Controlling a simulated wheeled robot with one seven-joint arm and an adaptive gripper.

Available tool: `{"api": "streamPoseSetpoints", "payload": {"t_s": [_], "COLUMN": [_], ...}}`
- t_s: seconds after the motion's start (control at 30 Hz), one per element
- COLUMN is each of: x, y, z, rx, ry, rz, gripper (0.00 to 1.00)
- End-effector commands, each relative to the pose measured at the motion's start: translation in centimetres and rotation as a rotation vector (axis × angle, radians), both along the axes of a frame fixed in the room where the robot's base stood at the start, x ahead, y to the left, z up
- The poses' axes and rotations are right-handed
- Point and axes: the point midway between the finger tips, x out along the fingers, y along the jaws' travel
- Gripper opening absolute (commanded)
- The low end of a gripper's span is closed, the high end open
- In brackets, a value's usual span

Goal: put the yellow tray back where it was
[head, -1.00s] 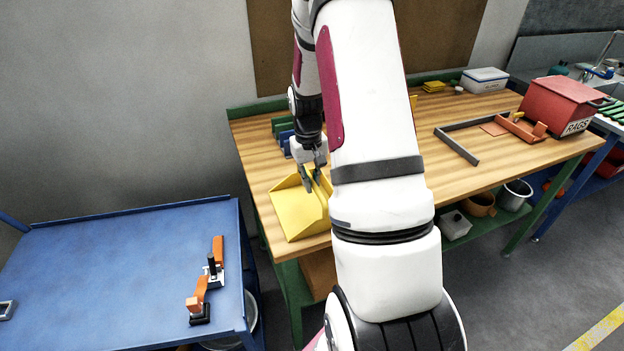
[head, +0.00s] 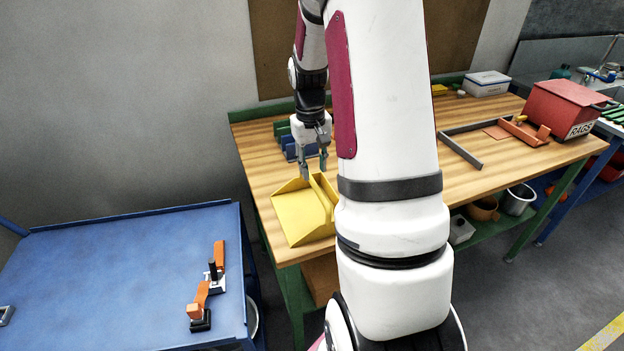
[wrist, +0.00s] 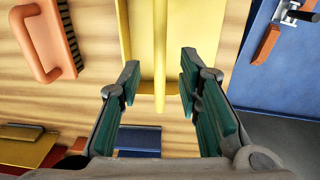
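The yellow tray (head: 294,214) sits flat on the wooden workbench, at its front left corner. A raised yellow ridge runs along it, and my white arm hides part of its right side. My gripper (head: 313,172) points down just above the far end of the tray. In the wrist view the fingers of my gripper (wrist: 160,78) are spread apart and hold nothing. The ridge of the yellow tray (wrist: 160,55) lines up with the gap between them, clear of both fingers.
The wooden workbench (head: 258,172) has blue and green holders (head: 285,132) behind the tray. An orange brush (wrist: 42,45) lies beside the tray in the wrist view. A blue table (head: 110,270) with an orange-handled clamp (head: 208,285) stands left. A red rags box (head: 562,107) is far right.

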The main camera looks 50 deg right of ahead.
Motion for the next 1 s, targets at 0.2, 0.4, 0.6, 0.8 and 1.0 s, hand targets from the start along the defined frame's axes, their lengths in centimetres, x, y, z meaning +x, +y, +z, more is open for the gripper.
{"api": "streamPoseSetpoints", "payload": {"t_s": [0.2, 0.4, 0.6, 0.8, 1.0], "x": [0.2, 0.2, 0.4, -1.1, -4.8], "y": [0.2, 0.4, 4.7, 12.6, 19.8], "z": [3.8, 5.5, 9.6, 15.3, 19.1], "rx": [-0.001, -0.002, -0.027, -0.06, -0.075], "ry": [-0.003, -0.003, -0.059, -0.168, -0.281], "rz": [0.001, 0.003, 0.058, 0.162, 0.269], "gripper": [0.32, 0.32, 0.32, 0.32, 0.32]}}
